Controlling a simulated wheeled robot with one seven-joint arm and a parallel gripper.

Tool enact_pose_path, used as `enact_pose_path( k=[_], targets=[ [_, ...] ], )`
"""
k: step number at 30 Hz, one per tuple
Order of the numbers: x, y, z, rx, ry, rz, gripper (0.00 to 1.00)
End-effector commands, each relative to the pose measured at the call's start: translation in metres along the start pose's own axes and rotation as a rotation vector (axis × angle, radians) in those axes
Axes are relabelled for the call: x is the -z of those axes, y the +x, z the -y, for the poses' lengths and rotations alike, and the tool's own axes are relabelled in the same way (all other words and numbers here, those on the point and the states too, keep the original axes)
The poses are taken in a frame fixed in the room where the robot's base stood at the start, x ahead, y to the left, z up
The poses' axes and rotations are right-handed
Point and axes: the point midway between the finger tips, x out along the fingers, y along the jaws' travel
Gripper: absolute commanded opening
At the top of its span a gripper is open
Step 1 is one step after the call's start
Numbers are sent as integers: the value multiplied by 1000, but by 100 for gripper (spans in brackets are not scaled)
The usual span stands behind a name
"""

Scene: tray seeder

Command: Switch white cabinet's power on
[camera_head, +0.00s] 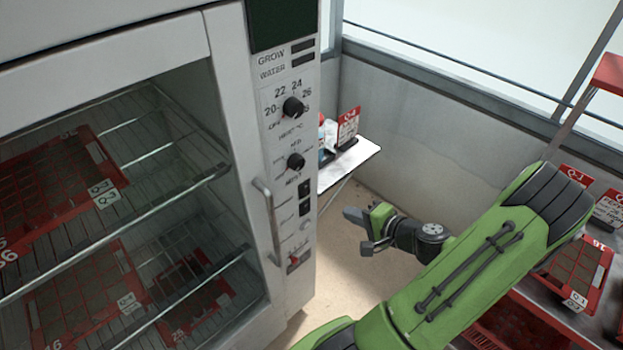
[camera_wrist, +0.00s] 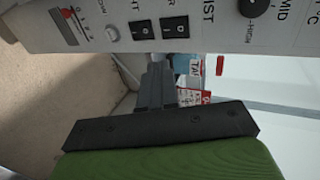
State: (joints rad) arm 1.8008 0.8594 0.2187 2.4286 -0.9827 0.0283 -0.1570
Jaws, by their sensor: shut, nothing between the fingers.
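The white cabinet (camera_head: 235,110) stands at the left in the head view, with a control panel down its right edge. Two black rocker switches sit below the lower knob: an upper one (camera_head: 305,188) and a lower one (camera_head: 305,207). In the wrist view they are side by side, the upper switch (camera_wrist: 174,28), with a cut-off label ending in R, right of the lower switch (camera_wrist: 144,31). Which way they are pressed is unclear. My gripper (camera_head: 352,214) is shut and empty, right of the panel and apart from it. Its fingers (camera_wrist: 155,82) point towards the switches.
A door handle (camera_head: 268,215) juts out left of the switches. Two black knobs (camera_head: 293,107) are above them, and a red-marked control (camera_head: 298,260) is below. A small white table (camera_head: 350,160) stands behind the panel. Red trays (camera_head: 580,270) lie on a rack at the right.

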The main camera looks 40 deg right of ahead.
Motion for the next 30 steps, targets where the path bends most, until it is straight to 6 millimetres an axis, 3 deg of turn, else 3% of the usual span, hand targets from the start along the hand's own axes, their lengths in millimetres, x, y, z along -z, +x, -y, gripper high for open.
enact_pose_path(
  k=[10, 14, 30],
  targets=[
    [-2, 0, -4, -1, -2, 2, 0],
    [-2, 8, -4, -1, -3, 5, 0],
    [-3, 118, 3, 1, -5, 6, 0]
  ],
)
